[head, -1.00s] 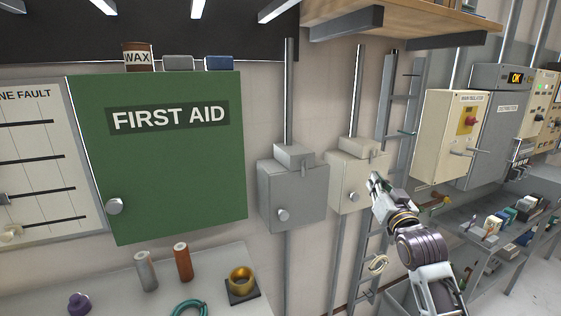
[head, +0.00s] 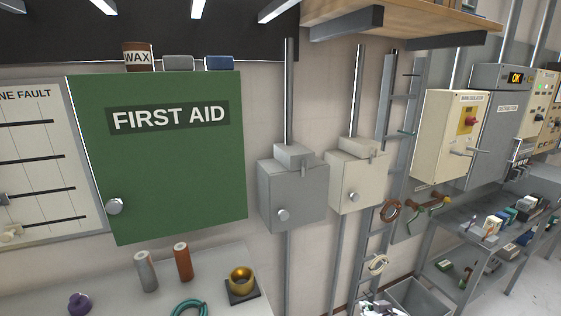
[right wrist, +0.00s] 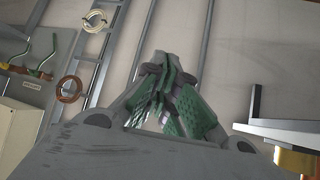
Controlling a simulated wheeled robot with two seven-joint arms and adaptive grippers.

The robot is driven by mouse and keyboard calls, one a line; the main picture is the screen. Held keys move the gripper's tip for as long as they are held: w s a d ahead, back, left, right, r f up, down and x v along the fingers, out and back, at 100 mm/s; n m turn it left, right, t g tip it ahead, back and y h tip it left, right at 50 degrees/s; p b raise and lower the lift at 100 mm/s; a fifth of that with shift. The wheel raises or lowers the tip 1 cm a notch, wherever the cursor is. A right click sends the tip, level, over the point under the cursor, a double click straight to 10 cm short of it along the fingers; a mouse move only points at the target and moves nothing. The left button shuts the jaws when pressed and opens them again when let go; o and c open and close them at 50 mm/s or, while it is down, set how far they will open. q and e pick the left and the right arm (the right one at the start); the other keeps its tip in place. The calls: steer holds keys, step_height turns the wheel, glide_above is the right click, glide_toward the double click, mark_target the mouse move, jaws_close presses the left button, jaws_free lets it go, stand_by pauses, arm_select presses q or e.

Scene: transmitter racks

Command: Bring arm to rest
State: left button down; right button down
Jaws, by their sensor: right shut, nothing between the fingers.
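My right gripper (right wrist: 172,75) shows in the right wrist view with its green-padded fingers drawn together and nothing between them. It touches nothing that I can see there, with the pale wall behind it. My left gripper is in neither current view.
A ladder rack (head: 374,216) carries a brown coil (head: 390,211) and a cream coil (head: 377,264). Two wall boxes, grey (head: 293,198) and cream (head: 354,184), hang left of it. A loaded metal shelf (head: 466,222) stands right. A green first aid cabinet (head: 165,170) is left.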

steer(key=s+a+f+n+g, duration=0.1)
steer(key=s+f+g, duration=0.3)
steer(key=s, duration=0.5)
steer(key=s+f+g, duration=0.2)
steer(key=s+f, duration=0.3)
steer(key=s, duration=0.4)
step_height(320, 180, down, 33)
steer(key=s+g, duration=0.1)
steer(key=s, duration=0.1)
steer(key=s+d+f, duration=0.2)
steer(key=s+f, duration=0.8)
steer(key=s, duration=0.1)
steer(key=s+d+f+g, duration=0.1)
steer(key=s+d+f, duration=0.1)
steer(key=s+f, duration=0.8)
steer(key=shift+s+g+h, duration=0.3)
steer(key=shift+s, duration=0.5)
steer(key=shift+f, duration=0.1)
